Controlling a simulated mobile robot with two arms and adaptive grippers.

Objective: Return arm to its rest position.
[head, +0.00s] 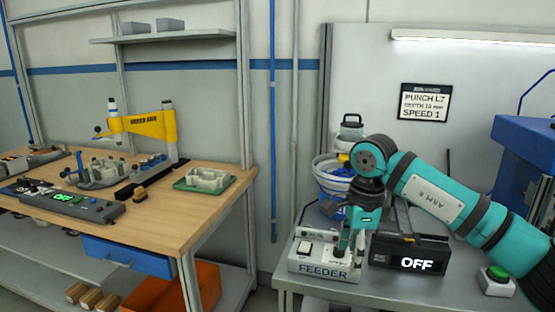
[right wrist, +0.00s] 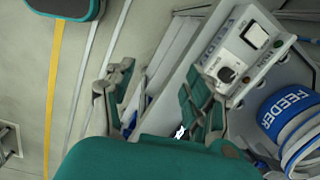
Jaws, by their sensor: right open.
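My right arm (head: 440,195), teal and black, reaches in from the right, bent at the elbow. Its gripper (head: 350,245) hangs down over the white feeder box (head: 322,269) on the right bench. In the right wrist view the two fingers (right wrist: 155,98) stand apart with nothing gripped between them. The feeder box (right wrist: 245,55), with its switch and knob, lies just beyond the fingers; I cannot tell whether they touch it. A yellow swing arm (head: 145,124) with lettering stands on a post on the wooden table at left. My left gripper is not in view.
A dark box with an OFF display (head: 415,263) and a green button (head: 498,271) stand on the grey bench (head: 345,302). A bucket (head: 334,178) is behind the feeder. A blue machine (head: 522,150) stands at right. A gap separates the bench from the wooden table (head: 180,220).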

